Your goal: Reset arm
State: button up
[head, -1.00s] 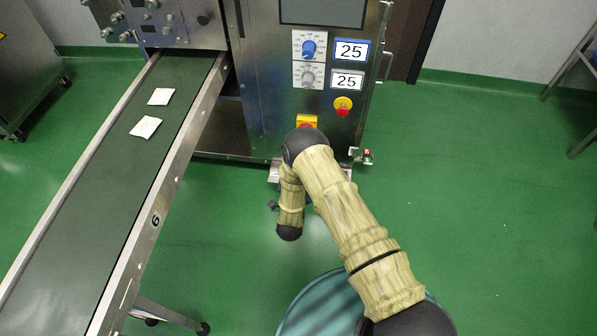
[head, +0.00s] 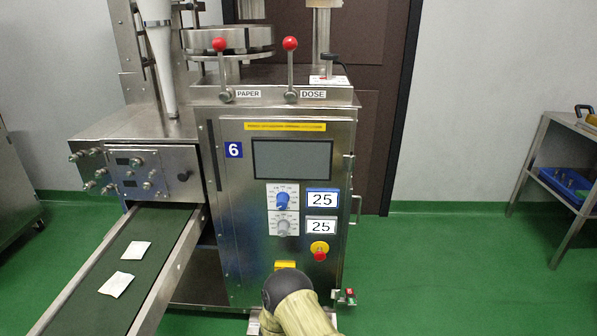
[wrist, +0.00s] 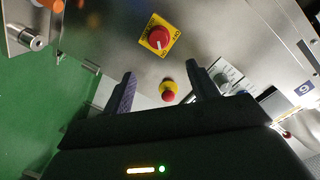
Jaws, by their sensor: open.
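My gripper (wrist: 160,72) shows in the wrist view with its two dark fingers apart and nothing between them. It faces the steel front of the packing machine (head: 235,275). A red rotary switch on a yellow square plate (wrist: 158,37) lies beyond the fingertips. A red stop button on a round yellow base (wrist: 168,94) shows between the fingers; it is also on the machine front in the head view (head: 319,251). In the head view my arm comes up from the bottom edge, partly covering the yellow plate (head: 285,265), and my gripper is hidden or out of frame.
A conveyor (head: 120,300) with two white teabags (head: 136,250) runs down to the lower left. Blue and grey dials (head: 283,200) sit beside two displays reading 25. PAPER and DOSE levers (head: 291,70) top the machine. A metal table (head: 545,165) stands right; green floor between is clear.

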jog(key=w+d+r+n+g+y, duration=0.1)
jog(key=d+r+n+g, duration=0.2)
jog(key=r, duration=0.5)
jog(key=w+d+r+n+g, duration=0.1)
jog(key=d+r+n+g, duration=0.1)
jog(key=d+r+g, duration=0.45)
jog(key=s+d+r+n+g, duration=0.15)
jog(key=s+d+r, duration=0.25)
jog(key=s, duration=0.4)
jog(key=s+d+r+n+g, duration=0.15)
jog(key=s+d+r, duration=0.25)
jog(key=s, duration=0.4)
jog(key=s+d+r+n+g, duration=0.15)
jog(key=s+d+r, duration=0.25)
jog(key=s, duration=0.4)
notch_tip(320, 180, up, 35)
jog(key=p, duration=3.5)
jog(key=shift+s+h, duration=0.15)
jog(key=shift+h, duration=0.25)
jog(key=shift+a+r+m, duration=0.1)
jog(key=shift+m, duration=0.15)
